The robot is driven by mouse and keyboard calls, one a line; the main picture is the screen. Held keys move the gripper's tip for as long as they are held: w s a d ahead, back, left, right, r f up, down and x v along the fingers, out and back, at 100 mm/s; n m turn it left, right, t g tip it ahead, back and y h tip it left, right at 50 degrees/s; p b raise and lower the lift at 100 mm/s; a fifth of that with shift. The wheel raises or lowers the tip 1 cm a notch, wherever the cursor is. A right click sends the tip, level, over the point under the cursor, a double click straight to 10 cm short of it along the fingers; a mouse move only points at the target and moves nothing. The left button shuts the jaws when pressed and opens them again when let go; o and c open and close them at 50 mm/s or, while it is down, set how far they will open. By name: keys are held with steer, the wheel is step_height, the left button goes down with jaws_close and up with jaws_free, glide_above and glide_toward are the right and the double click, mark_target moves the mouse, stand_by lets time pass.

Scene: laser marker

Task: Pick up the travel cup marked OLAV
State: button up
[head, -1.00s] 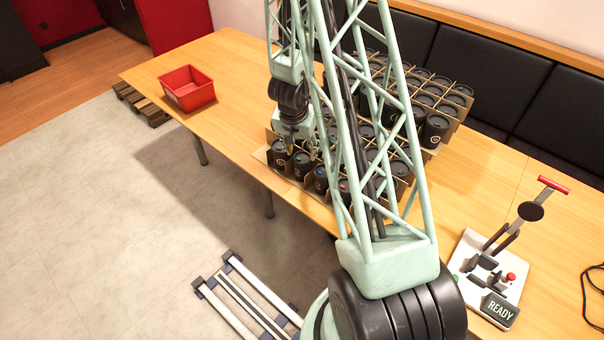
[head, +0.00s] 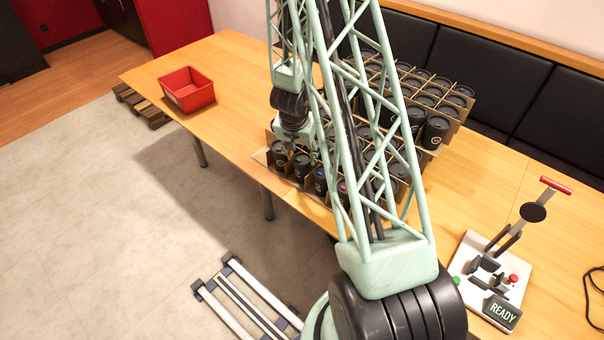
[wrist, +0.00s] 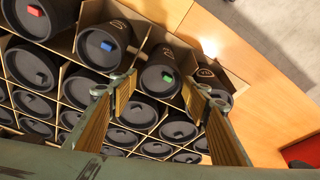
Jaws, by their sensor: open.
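Dark travel cups stand upright in a divided cardboard crate (head: 262,156) on the table. I cannot read the name OLAV on any cup.
Cardboard dividers and neighbouring cups crowd the fingers. More cups (head: 437,131) stand in a section further back. A red bin (head: 187,90) sits at the table's far left. A lever press (head: 497,262) with a READY display stands at the right. The table between bin and crate is clear.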

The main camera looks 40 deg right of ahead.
steer(key=shift+x, duration=1.3)
steer(key=c, duration=0.3)
steer(key=shift+c, duration=0.2)
step_height(320, 180, up, 10)
steer(key=p, duration=0.4)
stand_by(0.9)
